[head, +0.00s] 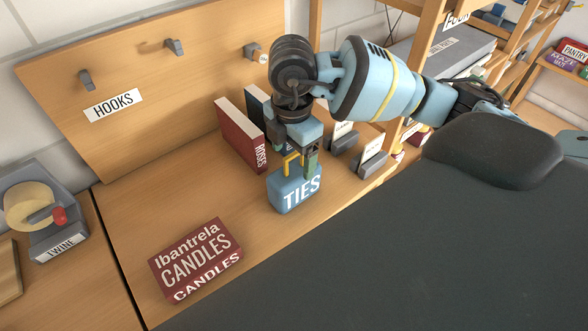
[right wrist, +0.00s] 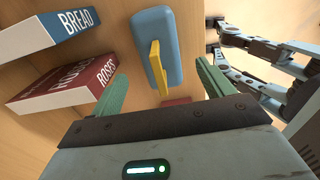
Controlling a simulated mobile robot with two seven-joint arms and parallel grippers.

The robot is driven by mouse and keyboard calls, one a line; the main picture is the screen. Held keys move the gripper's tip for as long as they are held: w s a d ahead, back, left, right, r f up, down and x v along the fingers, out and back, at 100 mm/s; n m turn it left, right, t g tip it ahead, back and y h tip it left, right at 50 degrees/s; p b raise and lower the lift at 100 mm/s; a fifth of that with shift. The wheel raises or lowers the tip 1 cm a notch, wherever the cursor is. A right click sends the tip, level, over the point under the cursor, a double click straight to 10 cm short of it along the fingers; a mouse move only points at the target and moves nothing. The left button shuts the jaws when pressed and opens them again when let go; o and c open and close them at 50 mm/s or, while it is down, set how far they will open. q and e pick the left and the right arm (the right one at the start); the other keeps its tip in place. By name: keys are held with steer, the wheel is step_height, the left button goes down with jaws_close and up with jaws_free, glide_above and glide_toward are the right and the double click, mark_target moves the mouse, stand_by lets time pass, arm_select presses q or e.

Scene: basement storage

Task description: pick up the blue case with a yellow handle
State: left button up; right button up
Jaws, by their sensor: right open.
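The blue case (head: 287,200) is marked TIES and stands on the wooden worktop in the head view. Its yellow handle (head: 290,163) rises from its top. My right gripper (head: 299,165) is over the case, pointing down, with its fingers at handle height. In the right wrist view my right gripper (right wrist: 160,78) is open, one green finger on each side of the yellow handle (right wrist: 158,67). The handle is apart from both fingers there. The blue case (right wrist: 157,35) lies beyond the handle.
Upright books (head: 240,135) stand close behind the case, with grey bookends (head: 372,164) to its right. A red candles box (head: 196,260) lies to its front left. A hook board (head: 140,80) leans behind. A twine dispenser (head: 55,235) stands far left.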

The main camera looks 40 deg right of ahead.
mark_target(294, 170)
steer(key=f, duration=0.5)
steer(key=shift+d, duration=0.25)
steer(key=shift+r, duration=0.1)
steer(key=shift+c, duration=0.4)
steer(key=c, duration=1.4)
steer(key=shift+o, duration=0.2)
steer(key=shift+r, duration=0.1)
steer(key=shift+r, duration=0.5)
steer(key=shift+s+a+r, duration=0.1)
steer(key=shift+s+r, duration=0.1)
steer(key=shift+r, duration=0.45)
steer(key=shift+s+a+r, duration=0.1)
steer(key=shift+s+r, duration=0.1)
steer(key=shift+r, duration=0.4)
steer(key=s+a, duration=0.3)
steer(key=s, duration=0.3)
steer(key=s+a+r+p, duration=0.1)
steer(key=s+a, duration=0.2)
steer(key=s, duration=0.4)
steer(key=shift+s+a+r, duration=0.15)
steer(key=shift+s+a, duration=0.1)
steer(key=shift+a, duration=0.15)
